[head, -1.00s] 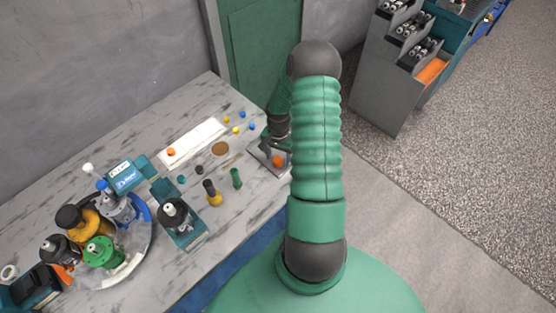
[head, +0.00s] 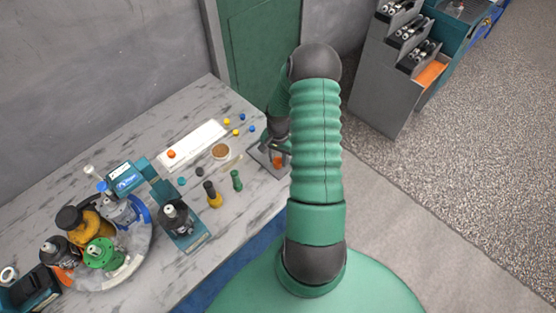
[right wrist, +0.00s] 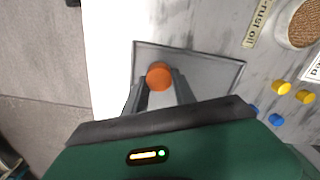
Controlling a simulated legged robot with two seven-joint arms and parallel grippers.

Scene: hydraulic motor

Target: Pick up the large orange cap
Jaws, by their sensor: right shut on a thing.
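My right gripper (right wrist: 159,85) is shut on an orange cap (right wrist: 159,75), with one finger on each side of it in the right wrist view. The cap is over or in a shallow grey tray (right wrist: 225,72); I cannot tell whether it still touches the bottom. In the head view the same cap (head: 278,161) shows small at the right gripper's fingertips, over the tray (head: 260,155) at the table's right edge. A second orange cap (head: 171,154) lies on a white strip to the left. My left gripper is not in view.
Small yellow and blue caps (right wrist: 281,88) and a dish of brown grains (right wrist: 306,22) are near the tray. A green bottle (head: 236,181), a yellow-black bottle (head: 212,194) and a round tray of motor parts (head: 148,240) stand farther left. A grey cabinet (head: 375,85) is at the right.

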